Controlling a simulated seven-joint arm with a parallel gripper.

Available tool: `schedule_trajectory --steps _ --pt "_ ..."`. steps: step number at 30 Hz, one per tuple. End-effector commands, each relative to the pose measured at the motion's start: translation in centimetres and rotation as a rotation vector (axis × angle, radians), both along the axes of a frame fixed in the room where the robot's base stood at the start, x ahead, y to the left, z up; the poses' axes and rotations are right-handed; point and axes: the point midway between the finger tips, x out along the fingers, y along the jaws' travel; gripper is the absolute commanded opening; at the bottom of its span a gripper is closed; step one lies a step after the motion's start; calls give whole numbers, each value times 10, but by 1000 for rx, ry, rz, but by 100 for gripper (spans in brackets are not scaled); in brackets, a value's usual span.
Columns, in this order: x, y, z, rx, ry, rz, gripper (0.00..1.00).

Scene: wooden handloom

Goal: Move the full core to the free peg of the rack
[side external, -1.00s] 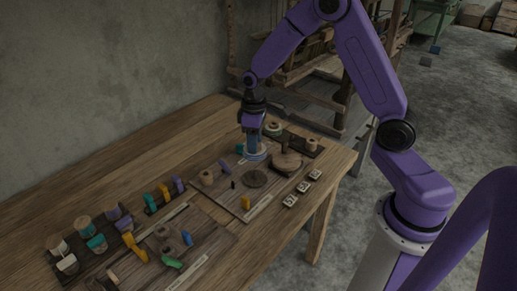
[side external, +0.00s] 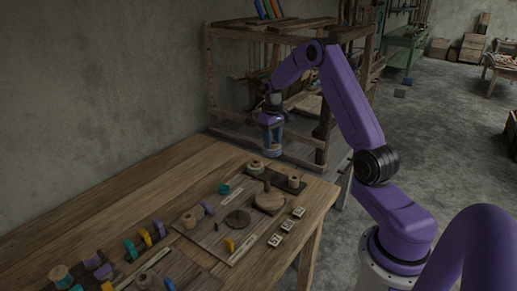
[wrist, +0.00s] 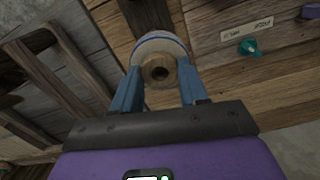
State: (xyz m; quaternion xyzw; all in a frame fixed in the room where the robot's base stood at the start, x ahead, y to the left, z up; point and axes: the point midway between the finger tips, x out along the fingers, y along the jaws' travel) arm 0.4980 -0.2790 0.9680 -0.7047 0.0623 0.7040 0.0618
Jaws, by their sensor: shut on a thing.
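The dark rack (side external: 275,178) lies at the bench's far edge, below the held core. A pale spool (side external: 257,166) stands on its left part and another spool (side external: 293,181) on its right part. I cannot make out a bare peg between them.
A round wooden block with a post (side external: 268,200) stands in front of the rack, beside a dark flat disc (side external: 237,219). A teal piece (side external: 224,188) lies left of the rack. Several small tiles (side external: 288,226) line the right edge. The loom frame (side external: 213,85) stands behind.

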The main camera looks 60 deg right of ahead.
Motion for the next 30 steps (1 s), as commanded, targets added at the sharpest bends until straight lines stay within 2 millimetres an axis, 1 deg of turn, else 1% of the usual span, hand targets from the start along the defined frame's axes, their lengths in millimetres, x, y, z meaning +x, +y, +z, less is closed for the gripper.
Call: schedule_trajectory --steps 1,2,6,10,20,30 --pt "-2 -10 0 0 0 -23 24" --pt "-3 -15 0 0 1 -34 24" --pt "-4 -13 -23 2 4 -32 24" --pt "-4 -13 -41 2 4 -32 24" --pt "-3 -13 -62 0 2 -31 24" --pt "-3 -13 -94 1 2 -31 24"
